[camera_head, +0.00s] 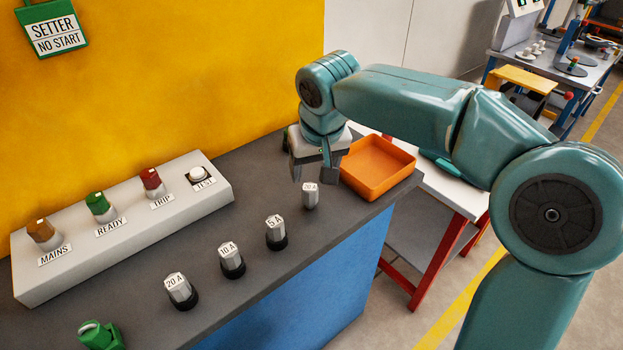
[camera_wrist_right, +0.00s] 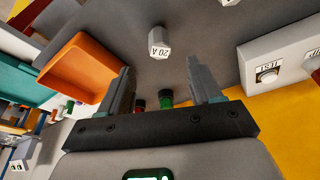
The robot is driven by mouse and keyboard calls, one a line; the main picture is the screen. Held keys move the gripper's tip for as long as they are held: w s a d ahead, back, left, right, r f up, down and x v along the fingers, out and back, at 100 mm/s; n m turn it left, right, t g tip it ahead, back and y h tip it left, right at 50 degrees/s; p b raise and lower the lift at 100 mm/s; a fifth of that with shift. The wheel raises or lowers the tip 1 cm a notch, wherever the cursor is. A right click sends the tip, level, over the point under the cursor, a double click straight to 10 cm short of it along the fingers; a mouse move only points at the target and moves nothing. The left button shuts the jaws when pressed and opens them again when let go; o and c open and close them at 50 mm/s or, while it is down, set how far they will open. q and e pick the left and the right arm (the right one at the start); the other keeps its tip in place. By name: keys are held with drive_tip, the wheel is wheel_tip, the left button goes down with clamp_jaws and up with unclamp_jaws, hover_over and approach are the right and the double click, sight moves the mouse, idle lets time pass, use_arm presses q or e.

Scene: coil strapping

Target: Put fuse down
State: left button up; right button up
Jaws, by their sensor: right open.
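A pale grey fuse marked 20 A (camera_head: 311,195) stands on the dark bench top, at the right end of the row and just left of the orange tray. It shows no black socket around its foot. My right gripper (camera_head: 313,177) is open and empty just behind this fuse. In the right wrist view the fuse (camera_wrist_right: 158,42) lies beyond the open fingertips (camera_wrist_right: 160,72), apart from both fingers. My left gripper is not in view.
Three fuses in black sockets, 5 A (camera_head: 276,230), 10 A (camera_head: 231,258) and 20 A (camera_head: 178,288), line the bench. A control box (camera_head: 130,232) stands behind them. The orange tray (camera_head: 365,188) is empty. A green object (camera_head: 98,337) sits front left.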

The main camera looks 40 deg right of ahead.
drive_tip(key=v, duration=0.3)
drive_tip(key=shift+s+r, duration=0.1)
idle(0.6)
